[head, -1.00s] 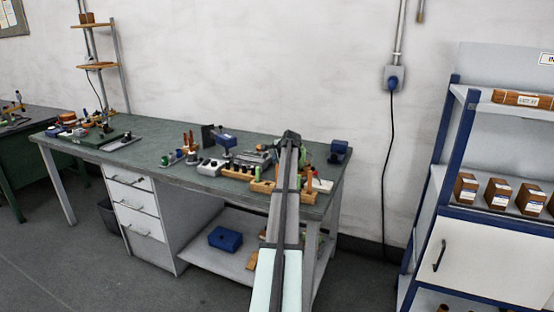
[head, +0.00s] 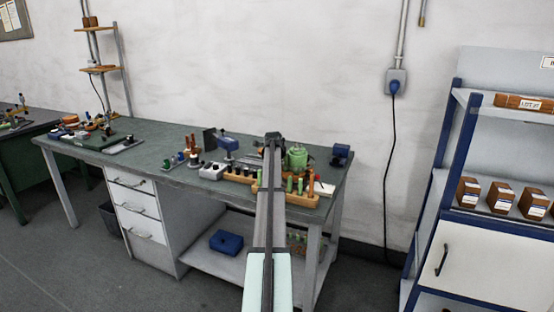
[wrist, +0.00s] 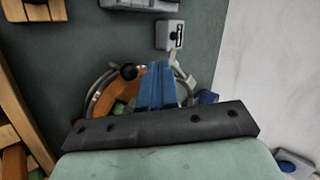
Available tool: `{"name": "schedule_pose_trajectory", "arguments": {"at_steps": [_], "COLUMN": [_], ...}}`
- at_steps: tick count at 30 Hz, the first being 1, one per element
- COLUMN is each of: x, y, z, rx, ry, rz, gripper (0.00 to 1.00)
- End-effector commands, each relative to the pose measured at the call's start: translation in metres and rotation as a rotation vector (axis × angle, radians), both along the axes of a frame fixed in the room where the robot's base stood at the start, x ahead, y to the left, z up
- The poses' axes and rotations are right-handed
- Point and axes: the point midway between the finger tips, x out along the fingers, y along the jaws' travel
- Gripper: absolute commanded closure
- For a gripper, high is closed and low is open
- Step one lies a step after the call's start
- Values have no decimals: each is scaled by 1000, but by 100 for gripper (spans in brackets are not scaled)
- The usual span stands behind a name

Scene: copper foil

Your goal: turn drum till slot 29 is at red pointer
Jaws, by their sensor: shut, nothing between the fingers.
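My gripper (head: 273,139) is over the right part of the workbench in the head view. In the wrist view its two blue fingers (wrist: 157,86) are together, with nothing visible between them. Beneath and around them is a round device with a copper-coloured curved part (wrist: 112,101), a grey rim and a black knob (wrist: 128,71); the gripper body hides much of it. I cannot tell whether the fingers touch it. In the head view a green rounded body (head: 297,157) stands just right of my gripper, perhaps part of this device. I cannot make out slot numbers or a red pointer.
A small grey box (wrist: 170,35) sits beyond the device in the wrist view.

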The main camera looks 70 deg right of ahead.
Motion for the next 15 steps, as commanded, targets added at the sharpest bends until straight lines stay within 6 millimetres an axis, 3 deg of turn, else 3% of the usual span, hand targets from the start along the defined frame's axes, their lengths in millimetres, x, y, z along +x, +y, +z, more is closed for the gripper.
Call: {"name": "schedule_pose_trajectory", "arguments": {"at_steps": [15], "x": [5], "y": [-26], "z": [0], "rx": [0], "ry": [1], "rz": [-257], "gripper": [100]}}
